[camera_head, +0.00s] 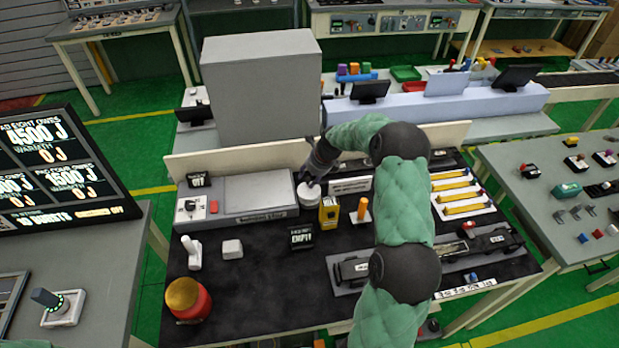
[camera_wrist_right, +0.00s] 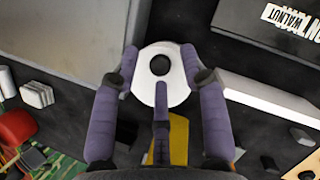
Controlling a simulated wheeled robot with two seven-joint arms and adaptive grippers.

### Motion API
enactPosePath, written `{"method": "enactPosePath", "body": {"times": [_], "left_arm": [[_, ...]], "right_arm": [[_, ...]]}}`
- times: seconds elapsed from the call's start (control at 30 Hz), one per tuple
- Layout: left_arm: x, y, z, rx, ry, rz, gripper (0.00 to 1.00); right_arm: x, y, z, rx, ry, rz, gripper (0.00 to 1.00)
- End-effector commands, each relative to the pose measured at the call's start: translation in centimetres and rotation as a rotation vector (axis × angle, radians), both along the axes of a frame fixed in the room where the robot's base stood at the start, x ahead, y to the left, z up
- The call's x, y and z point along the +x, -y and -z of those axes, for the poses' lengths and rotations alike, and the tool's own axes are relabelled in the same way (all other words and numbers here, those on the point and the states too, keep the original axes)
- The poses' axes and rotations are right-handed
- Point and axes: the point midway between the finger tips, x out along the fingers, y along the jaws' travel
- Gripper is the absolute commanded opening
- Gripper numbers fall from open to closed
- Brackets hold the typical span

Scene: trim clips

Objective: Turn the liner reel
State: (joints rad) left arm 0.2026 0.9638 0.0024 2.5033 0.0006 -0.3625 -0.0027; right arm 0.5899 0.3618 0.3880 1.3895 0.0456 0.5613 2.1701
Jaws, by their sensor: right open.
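The liner reel, a white round disc with a dark centre, sits on the black bench top (camera_head: 260,275). It shows in the head view (camera_head: 311,198) beside a grey flat-topped unit. In the right wrist view the reel (camera_wrist_right: 149,92) lies between the fingers. My right gripper (camera_head: 311,178) is open over the reel, and it also shows in the wrist view (camera_wrist_right: 159,62). One finger is on each side of the reel and a third reaches over its near part. I cannot tell whether they touch it. My left gripper is not in view.
A yellow box (camera_head: 328,212) stands close to the reel's right. The grey unit (camera_head: 255,195) is on its left, and a small EMPTY sign (camera_head: 301,237) is in front. A red and gold jar (camera_head: 187,299) stands at the front left. The front middle is clear.

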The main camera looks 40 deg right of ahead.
Motion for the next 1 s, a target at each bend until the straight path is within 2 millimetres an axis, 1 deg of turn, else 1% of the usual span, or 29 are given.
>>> {"method": "enactPosePath", "body": {"times": [0.3, 0.33, 0.37, 0.4, 0.47, 0.5, 0.77, 1.0], "left_arm": [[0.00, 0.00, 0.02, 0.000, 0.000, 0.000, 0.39], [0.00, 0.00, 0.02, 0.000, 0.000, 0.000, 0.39], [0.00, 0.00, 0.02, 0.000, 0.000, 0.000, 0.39], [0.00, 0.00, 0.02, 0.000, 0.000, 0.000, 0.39], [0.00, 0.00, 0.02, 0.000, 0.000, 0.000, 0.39], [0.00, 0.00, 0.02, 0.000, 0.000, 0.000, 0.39], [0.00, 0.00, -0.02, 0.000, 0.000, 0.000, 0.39], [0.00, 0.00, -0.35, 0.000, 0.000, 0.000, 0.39]], "right_arm": [[0.09, -0.05, 0.26, 0.000, 0.000, 0.000, 0.44], [0.08, -0.05, 0.25, 0.000, 0.000, 0.000, 0.39], [0.08, -0.05, 0.25, 0.001, 0.000, 0.000, 0.30], [0.08, -0.04, 0.26, 0.001, 0.000, 0.000, 0.19], [0.08, -0.04, 0.26, 0.001, 0.000, 0.000, 0.02], [0.08, -0.04, 0.24, 0.000, 0.000, 0.000, 0.00], [0.13, -0.02, 0.20, 0.000, 0.001, -0.009, 0.00], [0.28, -0.11, 0.13, 0.000, 0.001, -0.087, 0.00]]}}
